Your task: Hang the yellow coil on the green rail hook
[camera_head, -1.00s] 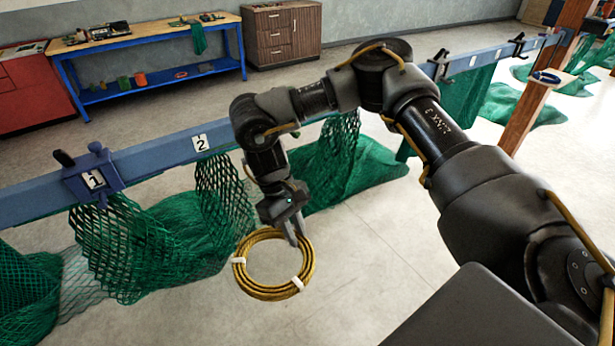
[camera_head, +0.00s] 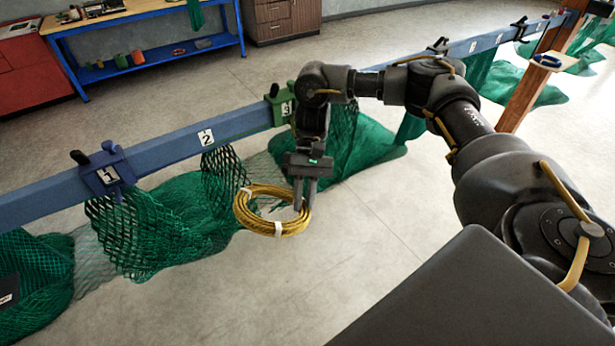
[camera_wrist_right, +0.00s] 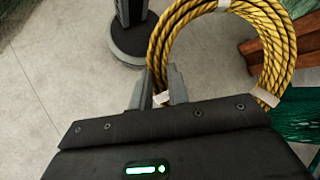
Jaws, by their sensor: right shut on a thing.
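The yellow coil (camera_head: 243,212) is a ring of rope with white ties, and it hangs tilted from my right gripper (camera_head: 305,196). In the right wrist view the coil (camera_wrist_right: 276,38) rises past the fingers of the right gripper (camera_wrist_right: 158,88), which are shut on its near edge by a white tie. The coil is below the rail and apart from the hook. My left gripper is not in view.
A blue clamp (camera_head: 105,172) with number 1 sits at the left of the rail. Green nets (camera_head: 150,225) hang from the rail and spread on the floor. A wooden post (camera_head: 524,98) stands at the right. The floor in front is clear.

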